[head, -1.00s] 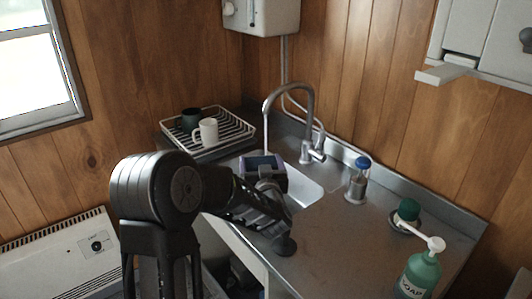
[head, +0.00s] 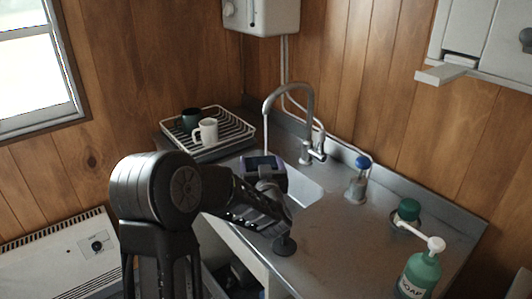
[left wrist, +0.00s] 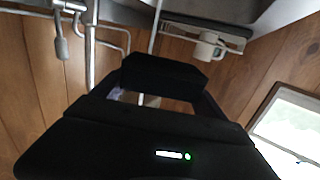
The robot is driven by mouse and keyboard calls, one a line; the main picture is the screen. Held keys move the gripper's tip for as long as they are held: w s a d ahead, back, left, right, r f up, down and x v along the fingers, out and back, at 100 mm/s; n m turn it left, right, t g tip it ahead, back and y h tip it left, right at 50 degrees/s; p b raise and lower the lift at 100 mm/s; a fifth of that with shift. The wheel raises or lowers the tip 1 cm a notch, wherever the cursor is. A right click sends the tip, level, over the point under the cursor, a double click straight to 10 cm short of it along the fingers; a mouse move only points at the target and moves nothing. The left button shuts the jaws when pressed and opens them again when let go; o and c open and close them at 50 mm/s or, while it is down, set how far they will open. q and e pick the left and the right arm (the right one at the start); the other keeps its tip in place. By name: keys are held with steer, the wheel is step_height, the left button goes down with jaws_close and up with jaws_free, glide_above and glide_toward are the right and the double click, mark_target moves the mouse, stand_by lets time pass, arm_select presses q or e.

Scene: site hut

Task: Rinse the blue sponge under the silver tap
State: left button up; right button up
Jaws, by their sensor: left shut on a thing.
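The silver tap (head: 309,100) arches over the sink, and a thin stream of water (head: 265,135) falls from its spout. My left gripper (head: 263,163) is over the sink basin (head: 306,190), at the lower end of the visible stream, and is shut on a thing. I take this to be the blue sponge; a small bluish patch (left wrist: 118,94) shows between the jaws in the left wrist view, and the rest is hidden by the gripper. The stream also shows in the left wrist view (left wrist: 153,30), passing behind or into the jaws; I cannot tell which. My right gripper is not in view.
On the right of the counter are a blue-topped bottle (head: 358,184), a green-capped item (head: 407,211) and a soap bottle (head: 420,272).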

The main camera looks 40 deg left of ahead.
mark_target(257, 161)
arm_select(q)
steer(key=s+r, duration=0.1)
steer(key=s+d+r+p, duration=0.1)
steer(key=s+r+p, duration=0.1)
steer(key=shift+s+d+r, duration=0.2)
steer(key=shift+s+d, duration=0.05)
steer(key=shift+d, duration=0.05)
steer(key=shift+s+d+r+p, duration=0.25)
steer(key=shift+s+r+p, duration=0.05)
steer(key=shift+s, duration=0.2)
